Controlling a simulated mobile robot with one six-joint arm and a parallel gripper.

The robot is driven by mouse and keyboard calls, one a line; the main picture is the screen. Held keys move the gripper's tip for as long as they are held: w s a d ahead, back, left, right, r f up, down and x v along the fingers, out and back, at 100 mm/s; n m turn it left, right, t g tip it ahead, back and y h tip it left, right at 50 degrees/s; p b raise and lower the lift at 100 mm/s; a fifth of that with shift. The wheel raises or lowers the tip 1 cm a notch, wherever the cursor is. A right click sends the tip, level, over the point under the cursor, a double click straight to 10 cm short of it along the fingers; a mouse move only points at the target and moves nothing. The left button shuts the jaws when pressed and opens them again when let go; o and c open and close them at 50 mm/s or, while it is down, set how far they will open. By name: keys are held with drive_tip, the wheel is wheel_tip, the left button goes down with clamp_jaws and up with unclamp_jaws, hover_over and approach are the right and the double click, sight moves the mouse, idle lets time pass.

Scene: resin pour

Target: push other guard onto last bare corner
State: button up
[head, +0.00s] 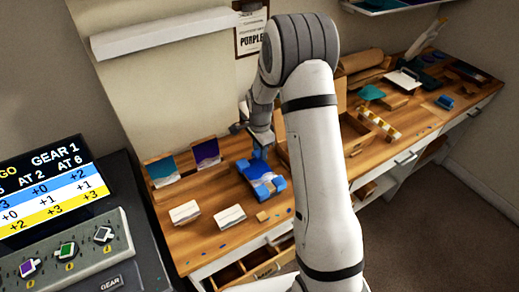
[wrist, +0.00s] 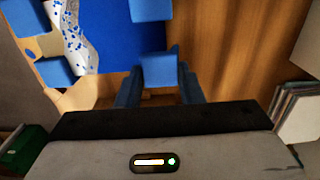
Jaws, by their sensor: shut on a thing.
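A blue panel (head: 261,178) with a pale wavy band lies on the wooden bench, with blue corner guards on it. In the wrist view the panel (wrist: 108,40) shows deep blue beside a white, blue-speckled band. My gripper (head: 259,147) is over the panel's far edge. In the wrist view my gripper (wrist: 158,88) is shut on a light-blue guard (wrist: 160,71) beside the panel's near right corner. I cannot tell whether that guard is seated. Other guards show at the wrist view's top (wrist: 152,9) and left (wrist: 54,72).
Two white stacks (head: 184,212) (head: 229,217) stand left and in front of the panel. A small wooden block (head: 262,216) lies in front of it. Coloured sample boards (head: 206,153) lean behind at left. Bare bench wood (wrist: 222,45) lies right of the held guard in the wrist view.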

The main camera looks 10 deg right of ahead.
drive_tip(key=shift+f, duration=0.2)
drive_tip(key=shift+f+b, duration=0.25)
drive_tip(key=shift+b, duration=0.2)
drive_tip(key=shift+s+a, duration=0.1)
drive_tip(key=shift+s, duration=0.1)
idle(0.4)
drive_tip(key=o, duration=1)
drive_tip(key=shift+r+p, duration=2.05)
drive_tip(key=shift+r, duration=1.95)
